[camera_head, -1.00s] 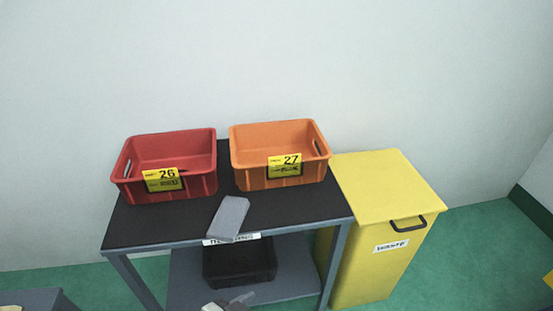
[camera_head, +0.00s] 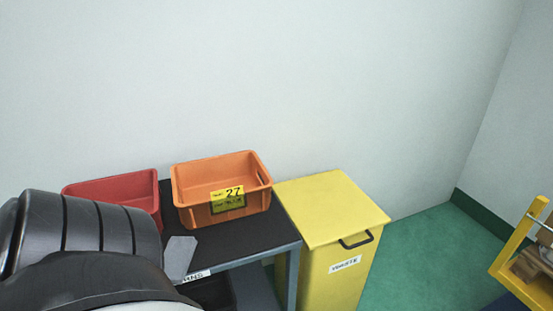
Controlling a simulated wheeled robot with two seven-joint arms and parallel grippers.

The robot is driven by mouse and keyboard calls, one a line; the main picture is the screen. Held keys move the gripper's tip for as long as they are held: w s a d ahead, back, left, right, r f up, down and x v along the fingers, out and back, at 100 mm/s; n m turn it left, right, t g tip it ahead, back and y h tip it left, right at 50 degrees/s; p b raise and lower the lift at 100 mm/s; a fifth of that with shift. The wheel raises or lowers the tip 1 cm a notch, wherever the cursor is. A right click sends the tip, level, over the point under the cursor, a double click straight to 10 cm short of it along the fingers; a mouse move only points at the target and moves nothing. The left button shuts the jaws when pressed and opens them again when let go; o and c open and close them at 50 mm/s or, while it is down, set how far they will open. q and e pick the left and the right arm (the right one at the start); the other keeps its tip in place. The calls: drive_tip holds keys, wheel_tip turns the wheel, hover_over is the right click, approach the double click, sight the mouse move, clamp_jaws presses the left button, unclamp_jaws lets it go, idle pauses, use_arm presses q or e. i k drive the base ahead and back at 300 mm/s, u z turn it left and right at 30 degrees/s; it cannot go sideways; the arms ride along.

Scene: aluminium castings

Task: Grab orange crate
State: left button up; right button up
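The orange crate (camera_head: 243,199) stands upright and empty on the black top of a table (camera_head: 262,231), near its right back part. A yellow label with the number 27 is on its front, and a handle slot shows in its right side. A dark grey link of my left arm fills the lower left of the head view and covers part of the table. Neither gripper shows in this view, and nothing of mine touches the orange crate.
A red crate (camera_head: 135,186) stands left of the orange one, partly hidden by my arm. A grey block (camera_head: 179,256) lies at the table's front edge. A yellow bin (camera_head: 335,225) with a black handle stands right of the table. A yellow frame (camera_head: 516,250) is at far right.

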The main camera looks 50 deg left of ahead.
sight(192, 181)
drive_tip(key=z, duration=0.05)
drive_tip(key=i, duration=1.35)
drive_tip(key=u, duration=2.3)
